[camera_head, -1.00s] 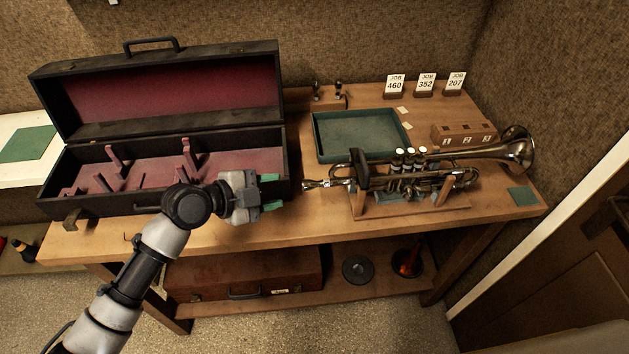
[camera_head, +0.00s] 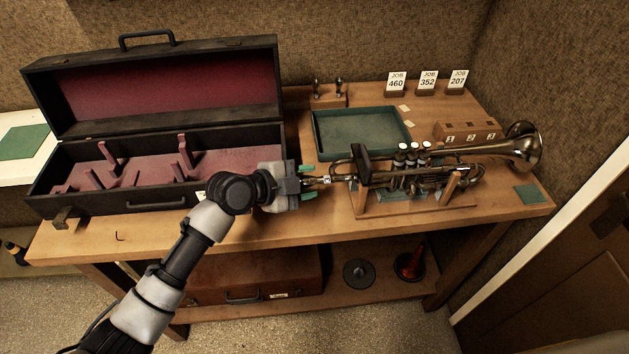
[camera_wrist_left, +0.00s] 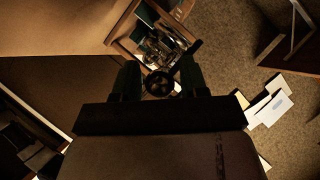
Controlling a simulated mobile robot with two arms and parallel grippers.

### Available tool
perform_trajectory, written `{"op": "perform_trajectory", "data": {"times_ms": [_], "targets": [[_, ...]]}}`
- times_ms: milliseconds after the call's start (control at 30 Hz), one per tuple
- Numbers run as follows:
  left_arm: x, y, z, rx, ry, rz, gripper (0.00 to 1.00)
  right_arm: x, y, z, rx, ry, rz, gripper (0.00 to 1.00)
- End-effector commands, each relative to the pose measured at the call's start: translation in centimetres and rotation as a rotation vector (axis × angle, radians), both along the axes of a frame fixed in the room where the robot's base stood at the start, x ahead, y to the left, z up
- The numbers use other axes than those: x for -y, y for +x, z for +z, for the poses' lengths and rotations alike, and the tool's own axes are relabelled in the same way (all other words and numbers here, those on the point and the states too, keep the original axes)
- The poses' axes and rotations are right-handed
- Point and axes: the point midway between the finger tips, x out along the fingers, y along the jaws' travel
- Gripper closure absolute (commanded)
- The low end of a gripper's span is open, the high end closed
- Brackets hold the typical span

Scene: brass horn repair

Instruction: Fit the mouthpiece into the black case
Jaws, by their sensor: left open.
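The silver mouthpiece (camera_head: 321,180) sits in the left end of the trumpet (camera_head: 430,178), which lies on a wooden stand (camera_head: 408,206). My left gripper (camera_head: 308,182) is open at the mouthpiece's end, with its green-tipped fingers on either side. In the left wrist view the mouthpiece's round cup (camera_wrist_left: 158,84) shows between the dark fingers of my left gripper (camera_wrist_left: 160,80); contact cannot be told. The black case (camera_head: 75,203) stands open at the left of the bench, with a dark red lining and upright dividers. My right gripper is not in view.
A green tray (camera_head: 318,139) lies behind the trumpet. A small rack (camera_head: 330,96), job cards (camera_head: 428,80) and a numbered wooden block (camera_head: 467,133) stand farther back. A brown case (camera_head: 255,274) is on the lower shelf. The bench front (camera_head: 270,228) is clear.

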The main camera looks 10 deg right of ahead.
Motion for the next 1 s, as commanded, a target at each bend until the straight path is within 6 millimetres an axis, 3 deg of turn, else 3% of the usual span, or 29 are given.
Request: {"op": "perform_trajectory", "data": {"times_ms": [100,333,367,1000], "targets": [[0.0,0.0,0.0,0.000,0.000,0.000,0.56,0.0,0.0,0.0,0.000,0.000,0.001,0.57],[0.0,0.0,0.0,0.000,0.000,0.000,0.92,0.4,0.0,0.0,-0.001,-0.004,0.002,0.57],[0.0,0.0,0.1,0.001,-0.001,0.000,0.93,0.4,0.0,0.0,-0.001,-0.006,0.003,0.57],[-2.2,0.0,-0.1,0.001,-0.001,0.001,0.93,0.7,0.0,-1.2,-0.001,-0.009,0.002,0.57]]}}
